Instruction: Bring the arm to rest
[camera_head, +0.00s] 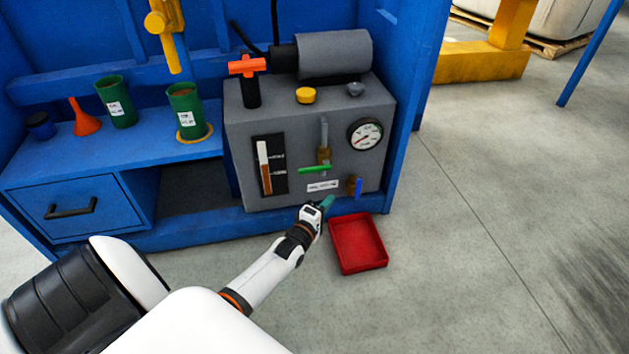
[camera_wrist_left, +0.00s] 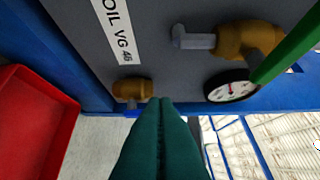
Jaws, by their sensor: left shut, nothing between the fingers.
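My left arm (camera_head: 270,268) reaches from the lower left toward the front of the grey machine. My left gripper (camera_head: 327,202) has teal fingers and is shut with nothing between them. It is in front of the machine's lower edge, just above and left of the red tray's far end. In the left wrist view the shut fingers (camera_wrist_left: 160,105) point at the panel, near a small brass fitting (camera_wrist_left: 132,90). I cannot tell whether the tips touch it. My right gripper is not in view.
The grey machine (camera_head: 240,130) carries a gauge (camera_head: 365,134), a green-handled valve (camera_head: 316,169) and a blue-handled valve (camera_head: 357,187). A red tray (camera_head: 358,243) lies on the floor. Green cans (camera_head: 117,105) and an orange funnel (camera_head: 84,120) stand on the blue bench. Floor at right is clear.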

